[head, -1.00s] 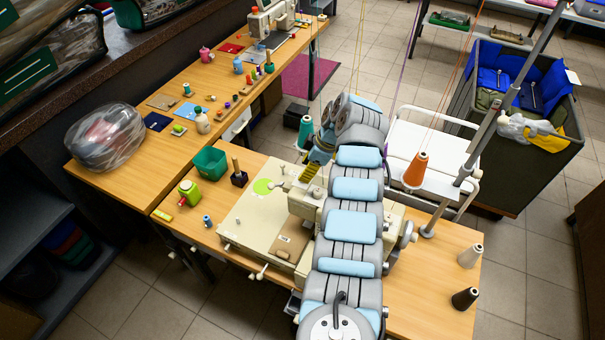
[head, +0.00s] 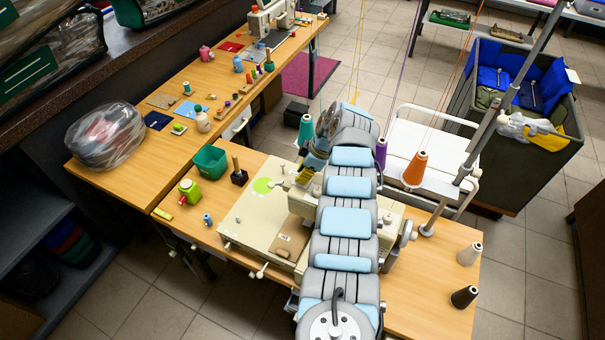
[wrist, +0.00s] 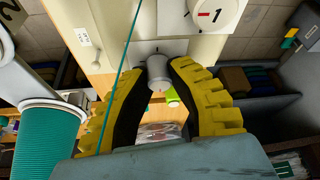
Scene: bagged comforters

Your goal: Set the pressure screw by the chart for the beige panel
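The beige sewing machine (head: 305,203) stands on the near wooden table, partly hidden by my arm. In the wrist view, a grey cylindrical screw knob (wrist: 157,73) sticks out of its cream housing (wrist: 165,22). My gripper (wrist: 154,76) has its yellow fingers open on both sides of the knob. The right finger is very close to it; I cannot tell whether it touches. The gripper also shows in the head view (head: 304,174), at the machine's head. A tan panel (head: 290,245) lies on the machine bed. No readable chart shows.
A teal thread runs down close to the left finger. A teal cone (wrist: 46,140) stands at left; orange (head: 415,168) and purple (head: 381,152) cones stand behind the machine.

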